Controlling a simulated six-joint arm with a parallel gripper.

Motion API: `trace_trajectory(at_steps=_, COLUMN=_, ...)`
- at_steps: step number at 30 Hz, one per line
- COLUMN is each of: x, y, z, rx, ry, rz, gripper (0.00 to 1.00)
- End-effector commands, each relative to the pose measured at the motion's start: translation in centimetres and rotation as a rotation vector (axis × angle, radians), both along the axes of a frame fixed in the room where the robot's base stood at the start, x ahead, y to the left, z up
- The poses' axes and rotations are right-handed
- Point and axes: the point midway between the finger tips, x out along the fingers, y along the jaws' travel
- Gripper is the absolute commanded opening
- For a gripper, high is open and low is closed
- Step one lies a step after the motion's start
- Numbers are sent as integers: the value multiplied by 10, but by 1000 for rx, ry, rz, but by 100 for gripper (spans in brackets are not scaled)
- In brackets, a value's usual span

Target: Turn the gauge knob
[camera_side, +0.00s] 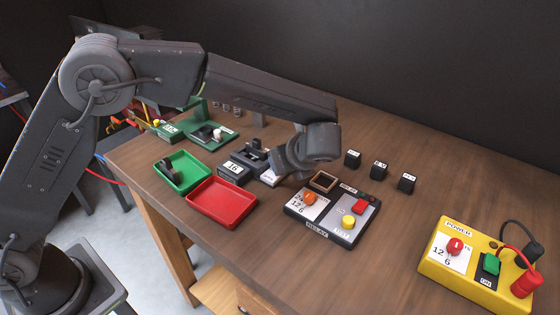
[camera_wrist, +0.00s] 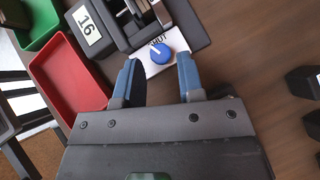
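The gauge (camera_side: 236,175) is a dark device with a white display reading about 16, on the table near its middle. Its display (camera_wrist: 88,26) also shows at the upper left of the wrist view. A round blue knob (camera_wrist: 160,54) sits on a white labelled plate (camera_wrist: 150,68) beside it. In the side view the knob is hidden by my gripper (camera_side: 276,163). In the wrist view my gripper (camera_wrist: 158,60) is open, its blue-grey fingers on either side of the knob with gaps to both. Whether the fingertips are level with the knob, I cannot tell.
A red tray (camera_side: 222,203) and a green tray (camera_side: 183,172) lie left of the gauge. A relay box (camera_side: 335,232) with coloured knobs stands close to its right. Several black blocks (camera_side: 379,169) stand behind, and a yellow power box (camera_side: 440,272) is far right.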

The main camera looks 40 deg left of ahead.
Motion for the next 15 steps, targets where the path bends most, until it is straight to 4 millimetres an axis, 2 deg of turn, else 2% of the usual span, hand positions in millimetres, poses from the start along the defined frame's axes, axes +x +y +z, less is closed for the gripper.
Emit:
trace_trajectory(at_steps=6, x=7, y=16, z=-17, rx=1, ry=0, rz=1, gripper=35)
trace_trajectory(at_steps=15, x=8, y=19, z=-21, rx=0, ry=-1, rz=1, gripper=35)
